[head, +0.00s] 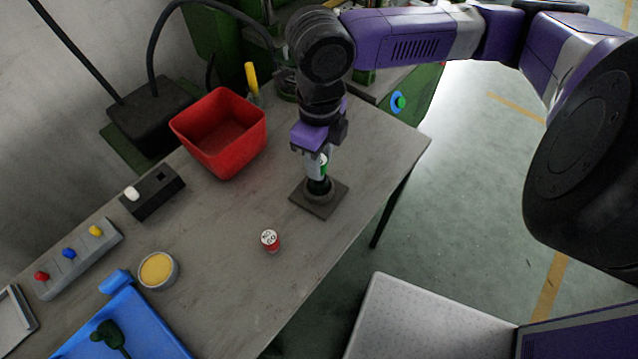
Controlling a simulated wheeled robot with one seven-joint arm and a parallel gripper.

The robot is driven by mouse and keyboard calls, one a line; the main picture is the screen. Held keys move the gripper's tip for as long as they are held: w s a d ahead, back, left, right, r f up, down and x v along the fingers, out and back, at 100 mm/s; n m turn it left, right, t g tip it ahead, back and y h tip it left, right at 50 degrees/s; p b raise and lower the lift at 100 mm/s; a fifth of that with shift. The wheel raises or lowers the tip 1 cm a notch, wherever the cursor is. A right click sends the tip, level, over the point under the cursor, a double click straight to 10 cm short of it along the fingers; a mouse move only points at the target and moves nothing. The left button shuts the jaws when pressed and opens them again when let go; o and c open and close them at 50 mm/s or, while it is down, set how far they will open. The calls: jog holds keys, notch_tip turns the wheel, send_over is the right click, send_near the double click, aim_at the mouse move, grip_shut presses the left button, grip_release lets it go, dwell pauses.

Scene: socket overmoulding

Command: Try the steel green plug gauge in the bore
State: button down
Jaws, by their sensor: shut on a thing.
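My gripper (315,158) points down over the right part of the bench, shut on the steel green plug gauge (318,184). The gauge stands about upright, with a pale steel part and a green band showing below the jaws. Its dark lower end is at the round collar of a dark block on a square base plate (327,207). The bore's mouth is hidden by the gauge, so I cannot tell how deep the gauge sits. A short red gauge with a white lettered top (270,241) stands apart on the bench, nearer the front.
A red bin (222,135) stands left of my gripper. A black box (152,193), a coloured-knob strip (79,258), a tin of yellow stuff (158,271) and a blue tray (120,325) are further left. The grey bench top (225,215) is clear around the red gauge.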

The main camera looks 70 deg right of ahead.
jog(key=shift+f+b, duration=0.55)
dwell(0.9)
jog(key=shift+r, duration=0.2)
dwell(0.5)
jog(key=shift+r+p, duration=0.3)
jog(key=shift+p, duration=0.1)
jog(key=shift+r, duration=0.1)
jog(key=shift+r+p, duration=2)
jog(key=shift+r, duration=0.5)
